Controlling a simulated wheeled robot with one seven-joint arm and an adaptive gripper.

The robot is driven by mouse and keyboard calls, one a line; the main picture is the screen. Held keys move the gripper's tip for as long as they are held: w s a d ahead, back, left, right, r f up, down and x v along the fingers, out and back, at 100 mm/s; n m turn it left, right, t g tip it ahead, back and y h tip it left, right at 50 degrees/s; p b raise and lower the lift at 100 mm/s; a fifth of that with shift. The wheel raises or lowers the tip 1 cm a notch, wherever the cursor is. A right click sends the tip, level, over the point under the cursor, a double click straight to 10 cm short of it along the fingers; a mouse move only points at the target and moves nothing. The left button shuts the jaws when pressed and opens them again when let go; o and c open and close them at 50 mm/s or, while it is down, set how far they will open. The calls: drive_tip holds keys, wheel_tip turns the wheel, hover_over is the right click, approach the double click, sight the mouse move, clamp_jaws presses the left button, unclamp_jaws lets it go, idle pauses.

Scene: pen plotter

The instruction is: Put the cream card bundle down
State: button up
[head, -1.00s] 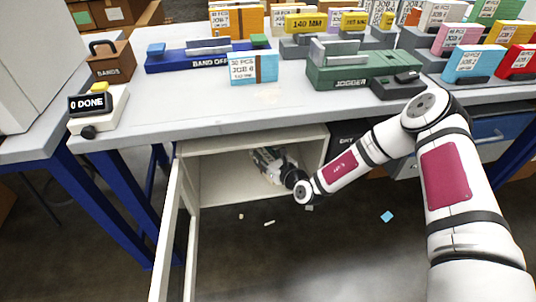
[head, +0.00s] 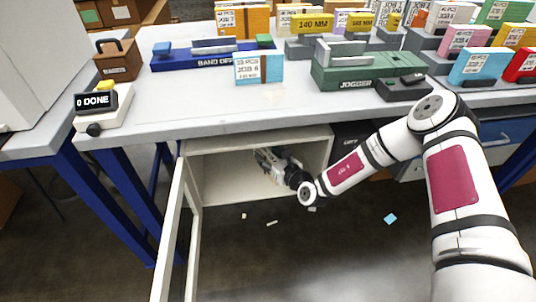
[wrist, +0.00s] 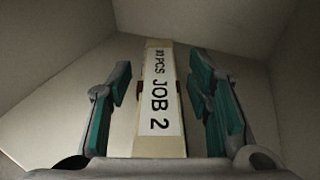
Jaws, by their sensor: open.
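The fingers, with teal pads, are open, and a gap shows on each side of the bundle. In the head view my gripper (head: 270,165) reaches into the open cabinet (head: 222,175) under the table. The bundle cannot be made out in the head view.
The cabinet door (head: 173,235) stands open at the left. The cabinet walls are close around my gripper. On the table above stand a blue bander (head: 212,57), a light blue bundle (head: 258,68) and a green jogger (head: 365,68). Small scraps lie on the floor.

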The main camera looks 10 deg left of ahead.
drive_tip(key=p+v, duration=0.3)
drive_tip(key=v, duration=0.8)
drive_tip(key=shift+s+d, duration=0.2)
